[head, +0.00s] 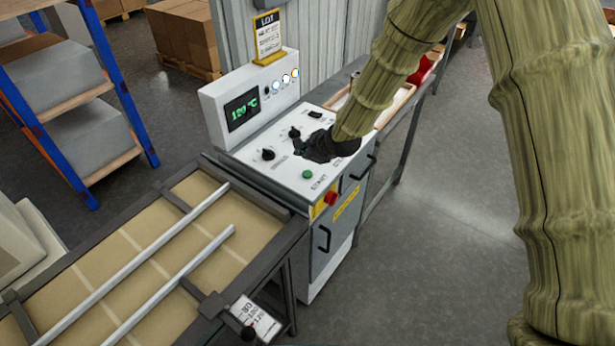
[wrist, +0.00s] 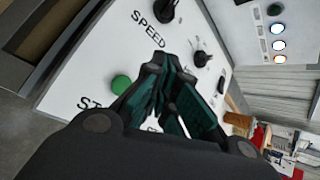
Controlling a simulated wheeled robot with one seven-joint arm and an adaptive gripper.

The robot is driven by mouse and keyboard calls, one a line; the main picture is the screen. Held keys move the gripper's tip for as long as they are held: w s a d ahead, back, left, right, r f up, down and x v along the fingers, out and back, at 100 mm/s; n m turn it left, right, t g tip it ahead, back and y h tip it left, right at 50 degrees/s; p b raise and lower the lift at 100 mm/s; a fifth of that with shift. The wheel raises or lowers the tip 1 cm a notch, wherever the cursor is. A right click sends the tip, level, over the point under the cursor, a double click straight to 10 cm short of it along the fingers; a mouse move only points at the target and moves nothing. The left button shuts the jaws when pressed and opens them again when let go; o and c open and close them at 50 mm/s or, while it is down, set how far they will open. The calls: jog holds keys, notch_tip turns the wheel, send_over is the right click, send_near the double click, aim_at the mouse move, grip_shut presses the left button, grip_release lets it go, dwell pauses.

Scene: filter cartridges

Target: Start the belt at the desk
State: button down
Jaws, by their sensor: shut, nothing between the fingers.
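The control desk (head: 262,165) stands in the middle of the head view, with a white sloping panel. A green round START button (head: 307,174) sits near the panel's front edge; it also shows in the wrist view (wrist: 121,85). A black SPEED knob (head: 268,154) is farther left on the panel and shows in the wrist view (wrist: 167,10). My gripper (head: 312,150) is shut and empty, low over the panel, behind and to the right of the green button in the head view. Whether its tips touch the panel cannot be told. The belt (head: 150,250) lies at the left with pale cross lines.
A red button (head: 331,198) on yellow is on the desk's front. Metal guide rails (head: 150,247) cross the belt. A blue shelf rack (head: 108,75) stands at left; floor at right is clear.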

aim_at(305, 174)
jog(key=shift+s+d+f+b, duration=0.1)
jog(key=shift+s+f+b, duration=0.5)
jog(key=shift+f, duration=0.1)
jog(key=shift+s+f, duration=0.15)
jog(key=shift+f, duration=0.15)
jog(key=shift+w+f+b, duration=0.2)
jog(key=shift+w+f, duration=0.05)
jog(key=shift+f, duration=0.25)
jog(key=shift+w+f+b, duration=0.15)
jog(key=shift+w+f, duration=0.1)
jog(key=shift+f, duration=0.25)
jog(key=shift+s+r, duration=0.2)
jog(key=shift+s, duration=0.1)
jog(key=shift+w+f, duration=0.15)
jog(key=shift+f, duration=0.1)
jog(key=shift+f, duration=0.3)
